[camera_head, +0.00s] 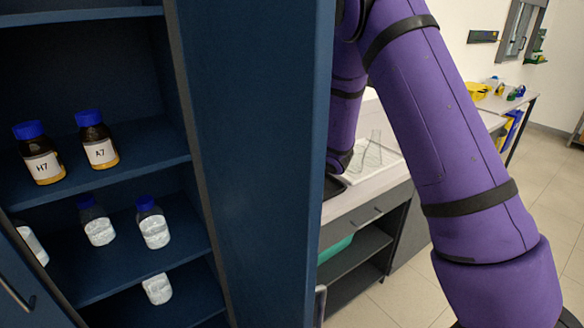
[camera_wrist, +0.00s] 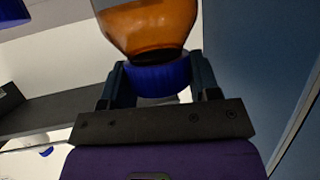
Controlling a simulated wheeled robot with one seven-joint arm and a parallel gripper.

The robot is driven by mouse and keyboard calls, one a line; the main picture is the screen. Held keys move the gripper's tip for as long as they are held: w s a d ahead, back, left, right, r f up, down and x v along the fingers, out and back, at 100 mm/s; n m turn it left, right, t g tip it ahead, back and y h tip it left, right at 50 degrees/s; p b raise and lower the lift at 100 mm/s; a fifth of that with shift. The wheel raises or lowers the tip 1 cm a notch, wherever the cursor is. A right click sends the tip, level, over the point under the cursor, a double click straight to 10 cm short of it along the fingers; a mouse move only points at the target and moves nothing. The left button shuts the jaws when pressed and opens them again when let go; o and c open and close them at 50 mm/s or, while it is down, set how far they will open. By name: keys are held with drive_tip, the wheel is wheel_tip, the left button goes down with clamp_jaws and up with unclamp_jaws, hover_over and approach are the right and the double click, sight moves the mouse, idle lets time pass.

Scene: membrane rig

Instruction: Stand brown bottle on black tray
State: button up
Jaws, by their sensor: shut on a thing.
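In the wrist view my gripper (camera_wrist: 160,76) is shut on the blue cap of a brown bottle (camera_wrist: 148,27), one finger on each side of the cap. The bottle's amber body reaches past the top edge of the picture, and its base is out of view. My gripper and the held bottle do not show in the head view, where my purple arm covers much of the right side. A dark, flat thing (camera_head: 333,187) on the counter is mostly hidden by the cabinet side and my arm; I cannot tell if it is the black tray.
An open blue cabinet (camera_head: 262,160) stands at left. Its shelves hold brown bottles labelled H7 (camera_head: 42,160) and A7 (camera_head: 99,145), with several white-filled bottles below. A white rack (camera_head: 380,160) with glassware is on the counter. Floor at right is clear.

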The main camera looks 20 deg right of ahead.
drive_tip(key=shift+w+d, duration=0.3)
drive_tip(key=shift+w, duration=0.05)
drive_tip(key=shift+w+d+f, duration=0.1)
drive_tip(key=shift+f, duration=0.8)
drive_tip(key=shift+w+d+f, duration=0.1)
drive_tip(key=shift+f, duration=0.9)
drive_tip(key=o, duration=1.5)
